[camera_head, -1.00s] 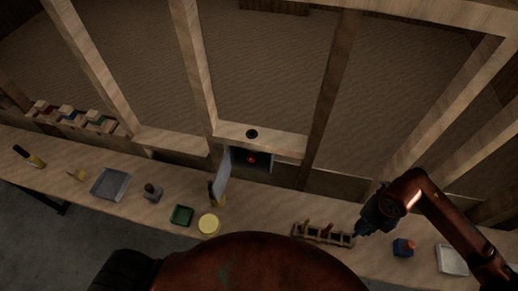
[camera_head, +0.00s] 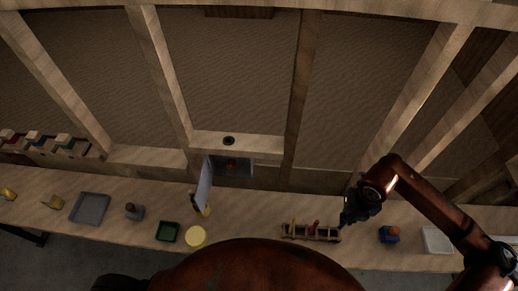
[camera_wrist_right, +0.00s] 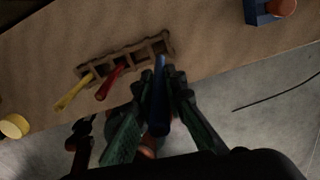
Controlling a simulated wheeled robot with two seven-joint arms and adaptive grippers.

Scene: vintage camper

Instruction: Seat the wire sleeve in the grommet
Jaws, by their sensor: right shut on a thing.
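My right gripper (camera_head: 343,222) is at the right end of a wooden rack (camera_head: 300,239). In the right wrist view its green-padded fingers (camera_wrist_right: 168,88) are shut on a slim blue sleeve (camera_wrist_right: 158,110). The sleeve's far end lies beside or over the rack's end slot; I cannot tell whether it is clear of it. A red-handled piece (camera_wrist_right: 110,83) and a yellow-handled piece (camera_wrist_right: 74,94) stand in other slots. A dark round ring, apparently the grommet (camera_head: 229,140), sits on a wooden ledge (camera_head: 258,145) of the wall frame. My left gripper is not in view.
Below the ledge is a box (camera_head: 240,168) with a red part inside and its grey door (camera_head: 206,184) swung open. A blue block with an orange top (camera_head: 389,235), a white tray (camera_head: 437,240), a yellow disc (camera_head: 195,236) and a green tray (camera_head: 167,232) lie on the bench.

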